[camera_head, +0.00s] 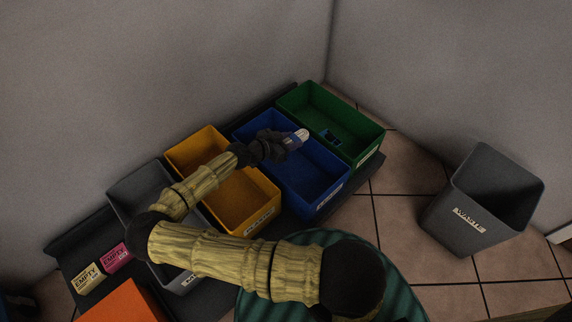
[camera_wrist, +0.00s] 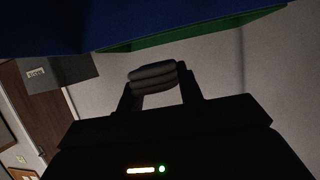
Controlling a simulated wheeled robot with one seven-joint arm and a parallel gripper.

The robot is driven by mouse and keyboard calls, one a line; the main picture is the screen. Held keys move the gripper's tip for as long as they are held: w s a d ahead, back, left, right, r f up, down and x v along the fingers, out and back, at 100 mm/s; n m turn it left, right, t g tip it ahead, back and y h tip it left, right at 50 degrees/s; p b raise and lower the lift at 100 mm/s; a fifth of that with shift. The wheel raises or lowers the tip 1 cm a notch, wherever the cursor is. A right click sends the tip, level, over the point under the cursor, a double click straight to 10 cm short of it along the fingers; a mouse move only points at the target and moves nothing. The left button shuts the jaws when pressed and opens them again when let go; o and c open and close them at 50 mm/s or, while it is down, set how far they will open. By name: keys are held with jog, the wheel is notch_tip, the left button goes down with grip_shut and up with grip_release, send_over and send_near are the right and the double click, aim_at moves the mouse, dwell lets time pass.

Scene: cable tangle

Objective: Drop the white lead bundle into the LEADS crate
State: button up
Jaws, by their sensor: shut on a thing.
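The white lead bundle (camera_head: 298,137) is in my gripper (camera_head: 286,143), seen above the blue crate (camera_head: 323,205) near its border with the green crate (camera_head: 352,120). In the wrist view, the bundle (camera_wrist: 152,77) looks like grey rolls pinched between the two fingertips of my gripper (camera_wrist: 155,85). The fingers are shut on it and it hangs clear of other things there. The crates carry small front labels that are too blurred to read, so I cannot tell which says LEADS.
A yellow crate (camera_head: 258,219) and a grey crate (camera_head: 122,200) stand left of the blue one. Something small and blue (camera_head: 332,137) lies in the green crate. A grey WASTE bin (camera_head: 470,195) stands at right. Two small cartons (camera_head: 87,279) sit at lower left. Walls close the back.

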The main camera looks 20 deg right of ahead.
jog(key=o, duration=1.1)
jog(key=shift+a, duration=0.1)
jog(key=p+v, duration=0.6)
jog(key=v, duration=1.1)
